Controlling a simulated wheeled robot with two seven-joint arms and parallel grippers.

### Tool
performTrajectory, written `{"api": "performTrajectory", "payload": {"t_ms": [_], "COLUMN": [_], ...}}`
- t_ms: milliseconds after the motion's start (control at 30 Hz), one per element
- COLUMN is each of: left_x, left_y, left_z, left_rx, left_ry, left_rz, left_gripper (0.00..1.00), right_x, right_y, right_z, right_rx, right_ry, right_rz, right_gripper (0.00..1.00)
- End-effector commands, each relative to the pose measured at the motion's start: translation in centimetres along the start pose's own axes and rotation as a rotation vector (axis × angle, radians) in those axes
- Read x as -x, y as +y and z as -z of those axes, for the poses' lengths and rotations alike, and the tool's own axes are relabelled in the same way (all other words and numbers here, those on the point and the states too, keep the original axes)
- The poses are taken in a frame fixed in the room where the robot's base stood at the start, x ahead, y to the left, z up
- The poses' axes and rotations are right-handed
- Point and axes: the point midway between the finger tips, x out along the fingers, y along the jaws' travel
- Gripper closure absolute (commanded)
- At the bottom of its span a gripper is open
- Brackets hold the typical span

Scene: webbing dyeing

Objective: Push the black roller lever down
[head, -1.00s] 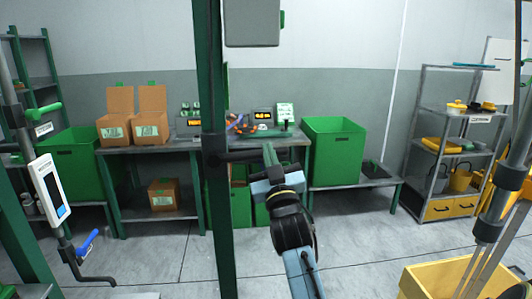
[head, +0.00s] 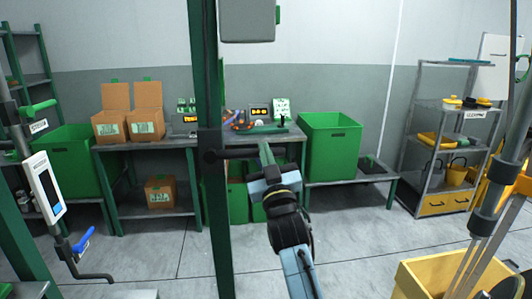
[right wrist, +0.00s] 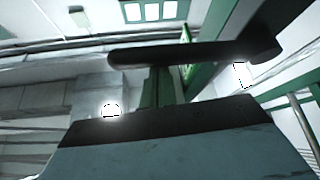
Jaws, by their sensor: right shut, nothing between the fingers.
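The black roller lever (head: 236,154) juts to the right from the green upright post, roughly level. My right gripper (head: 265,154) comes up from below, with its green fingers at the free end of the lever. The fingers are shut and empty. In the right wrist view a black bar (right wrist: 195,53), apparently the lever, crosses just past the fingers (right wrist: 164,88). I cannot tell whether they touch it. My left gripper is not in view.
The green post (head: 208,220) stands directly left of my gripper, with a grey box (head: 246,20) above. A panel with a screen (head: 46,187) and a blue-handled crank (head: 83,240) are at left. A yellow box (head: 425,275) is at lower right. Benches and green bins (head: 330,150) stand behind.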

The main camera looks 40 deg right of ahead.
Motion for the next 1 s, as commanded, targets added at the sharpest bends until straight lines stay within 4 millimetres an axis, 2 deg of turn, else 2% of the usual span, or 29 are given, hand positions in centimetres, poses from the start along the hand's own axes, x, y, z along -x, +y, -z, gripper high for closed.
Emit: {"api": "performTrajectory", "payload": {"t_ms": [133,300,400,600,800,1000], "left_x": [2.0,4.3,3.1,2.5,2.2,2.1], "left_y": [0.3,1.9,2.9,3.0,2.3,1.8], "left_z": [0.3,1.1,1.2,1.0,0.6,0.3], "left_rx": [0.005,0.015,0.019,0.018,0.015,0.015], "left_ry": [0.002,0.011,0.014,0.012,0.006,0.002], "left_rz": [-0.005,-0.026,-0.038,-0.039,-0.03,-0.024], "left_gripper": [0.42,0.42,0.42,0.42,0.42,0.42], "right_x": [-0.9,-1.8,1.6,5.8,8.1,8.5], "right_y": [0.2,0.3,-0.2,-0.6,-0.8,-0.8], "right_z": [2.0,4.3,3.4,3.4,3.6,3.7], "right_rx": [-0.003,-0.005,-0.007,-0.007,-0.005,-0.005], "right_ry": [0.004,0.01,0.004,0.007,0.009,0.011], "right_rz": [0.002,0.005,0.006,0.006,0.005,0.005], "right_gripper": [1.0,1.0,1.0,1.0,1.0,1.0]}}
